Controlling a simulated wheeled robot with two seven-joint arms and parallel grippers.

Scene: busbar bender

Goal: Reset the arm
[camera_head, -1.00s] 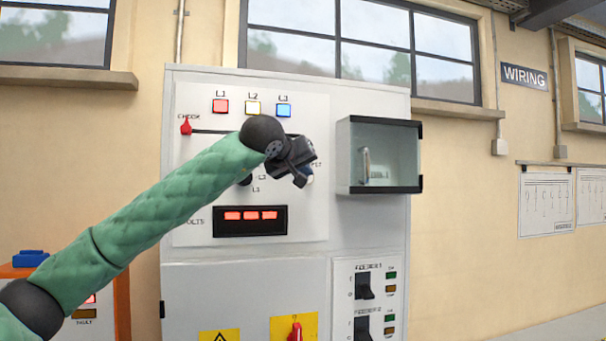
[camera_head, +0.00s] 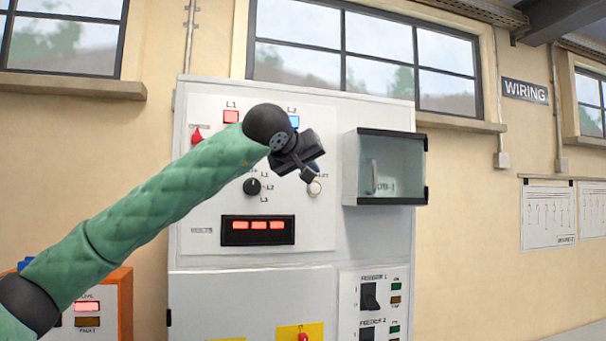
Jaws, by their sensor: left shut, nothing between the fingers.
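My left arm, in a green sleeve, reaches in from the left across the grey cabinet (camera_head: 300,285). Its left gripper (camera_head: 307,174) is shut and empty, in front of the upper panel (camera_head: 210,205). It covers part of the lamp row and slider area. A round knob (camera_head: 252,187) marked L1, L2, L3 shows below the wrist, and a pale round button (camera_head: 315,188) shows just beside the fingertips. I cannot tell whether the fingers touch the panel. My right gripper is not in view.
A clear-fronted box (camera_head: 384,168) juts out on the cabinet's right. Feeder switches (camera_head: 370,296) sit low right, and a red display (camera_head: 257,230) is below the knob. An orange box (camera_head: 124,305) stands at lower left.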

